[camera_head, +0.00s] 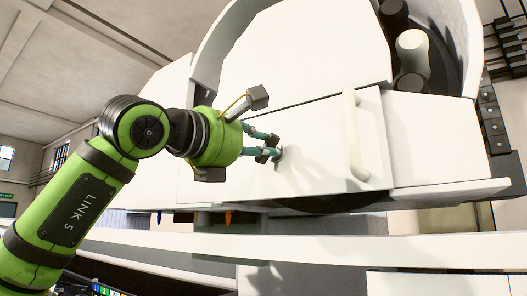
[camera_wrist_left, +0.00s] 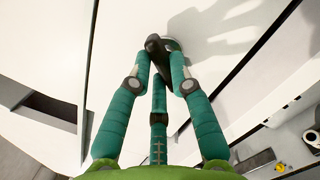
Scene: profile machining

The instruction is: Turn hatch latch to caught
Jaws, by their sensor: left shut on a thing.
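My left gripper (camera_head: 273,153) reaches the panel from the left in the head view. In the left wrist view its green fingers (camera_wrist_left: 160,62) are closed around the dark latch lever (camera_wrist_left: 154,43). The fingers hide part of the latch, and I cannot tell its exact turn angle. My right gripper is in neither view.
A white vertical handle (camera_head: 354,138) stands out from the hatch panel (camera_head: 318,130) to the right of the latch. A dark opening with cylinders (camera_head: 413,52) lies at the upper right. A long white ledge (camera_head: 330,247) runs below.

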